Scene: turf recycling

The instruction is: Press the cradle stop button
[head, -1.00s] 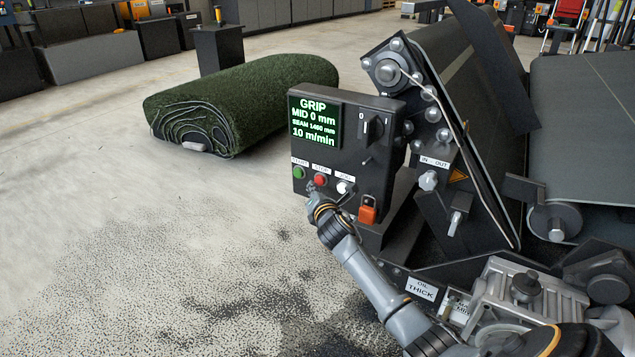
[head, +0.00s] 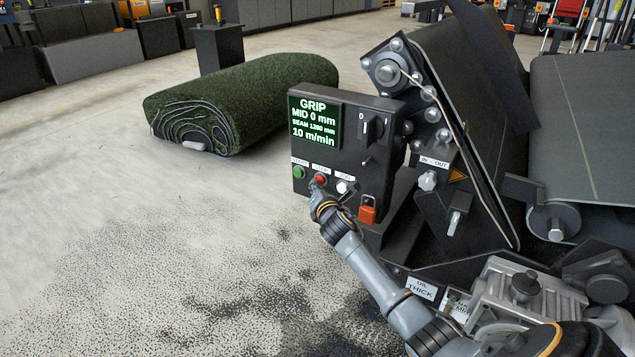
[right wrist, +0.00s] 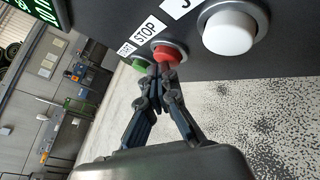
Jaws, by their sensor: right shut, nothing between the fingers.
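The red stop button (head: 320,180) is on the front of a dark control box (head: 345,150), under a STOP label, between the green start button (head: 299,172) and a white button (head: 342,187). My right gripper (head: 316,191) is shut and empty, its tips just below the red button. In the right wrist view the shut fingertips (right wrist: 160,68) overlap the lower edge of the red button (right wrist: 167,54); I cannot tell whether they touch it. The box's screen (head: 314,122) reads GRIP, MID 0 mm, a SEAM value and 10 m/min. My left gripper is not in view.
An orange padlock (head: 367,213) hangs on the box's lower right. A rolled green turf (head: 245,100) lies on the floor behind the box, to the left. The belt machine (head: 465,120) stands to the right. The speckled floor at front left is clear.

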